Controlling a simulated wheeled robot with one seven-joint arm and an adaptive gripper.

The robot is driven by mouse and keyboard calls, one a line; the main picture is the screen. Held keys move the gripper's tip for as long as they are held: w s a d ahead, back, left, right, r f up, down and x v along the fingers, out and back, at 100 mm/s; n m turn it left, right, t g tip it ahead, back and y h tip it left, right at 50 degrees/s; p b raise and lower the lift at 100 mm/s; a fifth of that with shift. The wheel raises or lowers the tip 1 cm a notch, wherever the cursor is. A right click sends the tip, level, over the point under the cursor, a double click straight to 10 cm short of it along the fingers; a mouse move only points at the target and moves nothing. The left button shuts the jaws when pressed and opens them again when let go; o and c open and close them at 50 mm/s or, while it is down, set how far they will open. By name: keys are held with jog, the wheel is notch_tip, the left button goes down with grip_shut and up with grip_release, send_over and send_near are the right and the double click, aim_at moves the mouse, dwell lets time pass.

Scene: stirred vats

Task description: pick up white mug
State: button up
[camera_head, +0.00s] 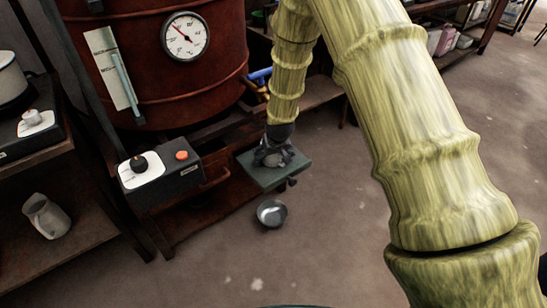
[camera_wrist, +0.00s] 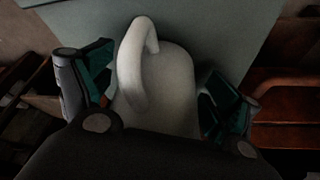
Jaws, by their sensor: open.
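The white mug (camera_wrist: 170,95) is in the wrist view, between the two fingers of my gripper (camera_wrist: 160,75), with its curved handle (camera_wrist: 130,65) toward the camera. My gripper is open, with one finger on each side of the mug. I cannot tell whether either finger touches it. In the head view my gripper (camera_head: 273,153) is low over a small grey-green platform (camera_head: 262,178). The mug cannot be made out there, as my gripper covers that spot. The platform also shows behind the mug in the wrist view (camera_wrist: 220,25).
A rusty-red vat (camera_head: 135,60) with a round dial (camera_head: 185,36) stands behind, left of my arm. A control box (camera_head: 165,175) sits left of the platform. Open floor lies right.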

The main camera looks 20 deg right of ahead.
jog(key=shift+c, duration=0.4)
jog(key=c, duration=1.2)
jog(key=shift+o, duration=0.2)
jog(key=shift+r, duration=0.1)
